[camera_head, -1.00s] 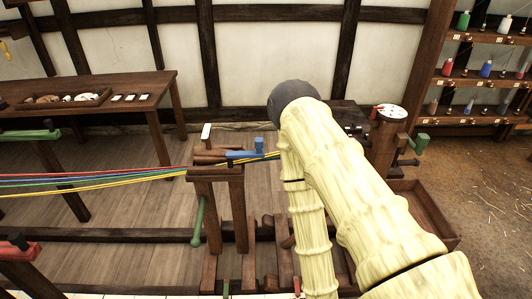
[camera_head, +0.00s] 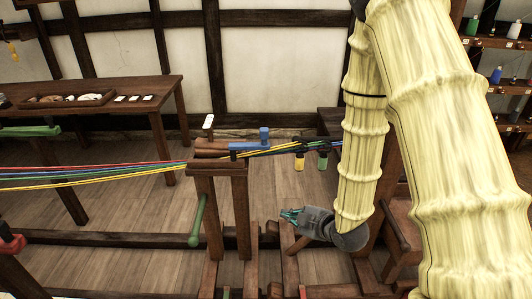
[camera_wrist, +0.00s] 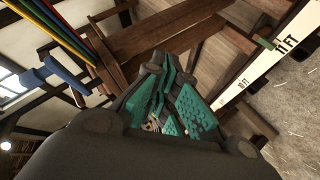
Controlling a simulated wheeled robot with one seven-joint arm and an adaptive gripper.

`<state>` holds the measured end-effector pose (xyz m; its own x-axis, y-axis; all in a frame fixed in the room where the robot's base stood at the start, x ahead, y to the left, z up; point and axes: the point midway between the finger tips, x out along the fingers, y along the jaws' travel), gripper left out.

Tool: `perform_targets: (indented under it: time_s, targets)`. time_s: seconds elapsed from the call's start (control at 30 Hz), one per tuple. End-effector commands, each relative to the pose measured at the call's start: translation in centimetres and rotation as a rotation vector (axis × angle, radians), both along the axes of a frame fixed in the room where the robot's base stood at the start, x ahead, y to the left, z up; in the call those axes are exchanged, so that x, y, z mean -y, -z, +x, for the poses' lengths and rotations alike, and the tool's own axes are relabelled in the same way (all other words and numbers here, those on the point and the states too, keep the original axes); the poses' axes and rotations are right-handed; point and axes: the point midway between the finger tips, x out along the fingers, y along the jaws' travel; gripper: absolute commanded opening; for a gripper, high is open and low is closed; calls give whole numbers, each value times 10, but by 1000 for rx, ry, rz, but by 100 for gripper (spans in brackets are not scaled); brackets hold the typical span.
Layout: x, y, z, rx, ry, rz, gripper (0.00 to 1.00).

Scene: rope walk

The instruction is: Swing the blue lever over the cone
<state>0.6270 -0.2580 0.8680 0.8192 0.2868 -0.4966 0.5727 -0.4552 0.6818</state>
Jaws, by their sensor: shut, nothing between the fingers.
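The blue lever (camera_head: 263,142) lies along the top of the wooden stand, to the right of the brown cone (camera_head: 210,150), with a small block standing up at its right end. The coloured strands reach the cone from the left, and strands continue right past the lever. My gripper (camera_head: 285,214) is shut and empty, lower and to the right of the stand, clear of the lever and pointing left. In the wrist view the blue lever (camera_wrist: 50,74) shows at upper left, beside the strands, apart from my teal fingers (camera_wrist: 170,95).
A green lever (camera_head: 198,222) hangs on the stand's left side. A white-tipped handle (camera_head: 208,121) rises behind the cone. Yellow and green pieces (camera_head: 299,163) hang right of the blue lever. A wooden table (camera_head: 150,90) stands at the back left. Wooden rails cross the floor.

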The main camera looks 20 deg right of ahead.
Motion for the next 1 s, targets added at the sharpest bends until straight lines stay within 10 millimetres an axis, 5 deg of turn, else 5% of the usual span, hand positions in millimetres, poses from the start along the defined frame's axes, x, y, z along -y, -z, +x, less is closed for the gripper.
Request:
perform_targets:
  time_s: [0.2, 0.5, 1.0]
  targets:
    - [4, -75, 30, 338, -177, -169, 0]
    - [6, -153, 33, 666, -308, -356, 0]
    - [7, -169, 32, 726, -328, -394, 0]
